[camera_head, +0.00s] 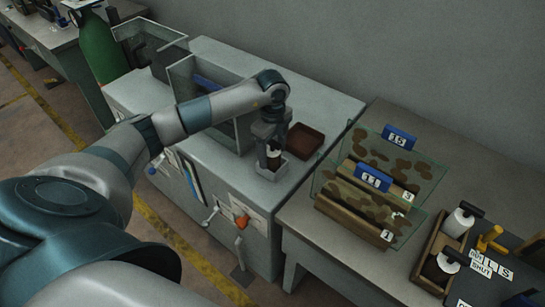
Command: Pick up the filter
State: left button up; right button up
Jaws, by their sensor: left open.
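My left arm comes in from the left and reaches over the grey cabinet top. My left gripper (271,150) points down above a small light-grey tray (268,174) near the cabinet's front edge and is open. A small dark piece with a pale part (274,160), likely the filter, stands in the tray between or right beside the fingers. The fingers partly hide it, and I cannot tell whether they touch it. My right gripper is not in view.
A dark brown tray (304,140) lies close to the right of the gripper. Glass-sided boxes (213,80) stand behind my arm. The right table holds glass panels with camouflage-patterned pieces (388,160) and a wooden rack (431,254) with white rolls.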

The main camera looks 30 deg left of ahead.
aim_at(274, 142)
pick_arm(q)
jog(key=shift+c, duration=0.2)
jog(key=c, duration=1.2)
jog(key=shift+o, duration=0.2)
jog(key=shift+r+p, duration=0.55)
jog(key=shift+r, duration=0.25)
jog(key=r+p, duration=0.1)
jog(key=r, duration=0.1)
jog(key=r+p, duration=0.1)
jog(key=shift+d+r+p, duration=0.2)
jog(key=shift+d+p, duration=0.05)
jog(key=shift+p, duration=0.1)
jog(key=s+d+r+p, duration=0.5)
jog(key=d+r+p, duration=0.1)
jog(key=d, duration=0.4)
jog(key=shift+s+p, duration=0.2)
jog(key=shift+p, duration=0.55)
